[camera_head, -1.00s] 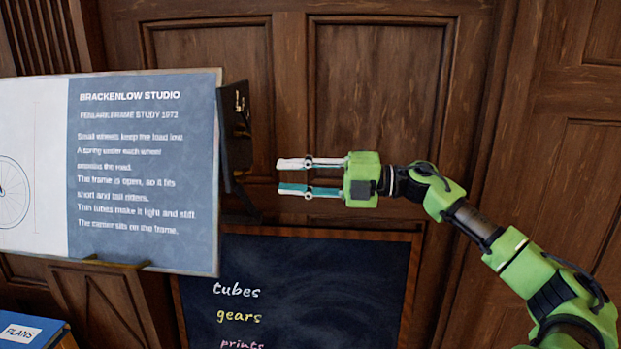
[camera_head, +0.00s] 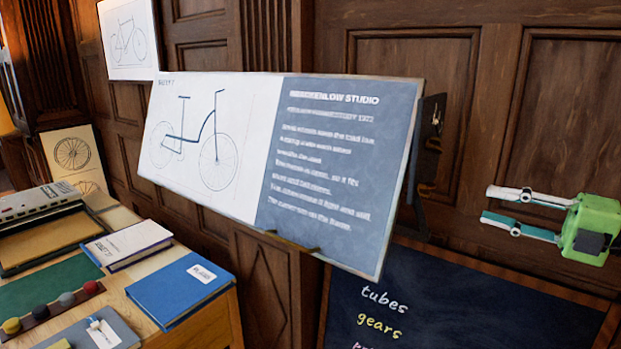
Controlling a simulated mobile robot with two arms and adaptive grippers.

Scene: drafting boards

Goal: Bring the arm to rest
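My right gripper (camera_head: 502,207) shows at the right edge of the head view, with its green body cut off by the frame. Its two fingers, one pale and one teal-edged, point left and stand apart with nothing between them. It is in front of the wooden wall panels, to the right of the large display board (camera_head: 335,165) and above the chalkboard (camera_head: 440,300). A gap shows between its fingertips and the board's dark bracket. My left gripper is not in the view.
A wooden desk (camera_head: 222,312) stands at lower left, holding a blue book (camera_head: 175,290), a white-covered book (camera_head: 128,242), a green mat and a row of coloured knobs. A bicycle drawing (camera_head: 128,38) hangs at upper left. The space around my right gripper looks clear.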

